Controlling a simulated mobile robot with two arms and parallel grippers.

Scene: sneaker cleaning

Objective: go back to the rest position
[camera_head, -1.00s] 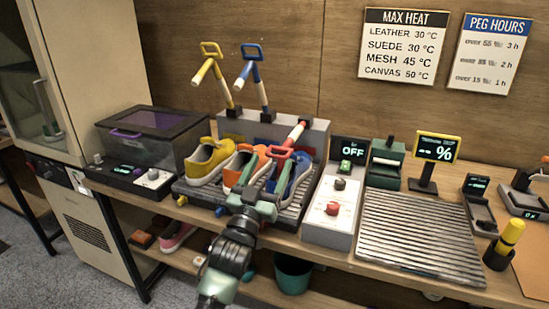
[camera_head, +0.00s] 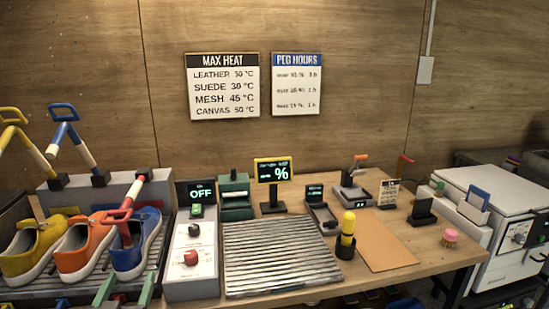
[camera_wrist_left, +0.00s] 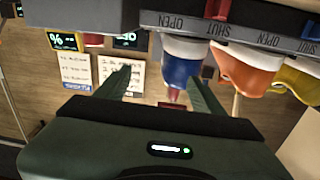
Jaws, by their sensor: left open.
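My left gripper (camera_head: 125,290) is at the bottom left of the head view, with its two green fingers apart. It is in front of the rack of shoes, below the blue shoe (camera_head: 138,256). My right gripper is not in view.
An orange shoe (camera_head: 85,250) and a yellow shoe (camera_head: 30,250) stand left of the blue one. A control box (camera_head: 192,262), a ribbed mat (camera_head: 281,255) and a yellow-handled tool (camera_head: 348,228) are to the right. A white machine (camera_head: 495,195) stands at the far right.

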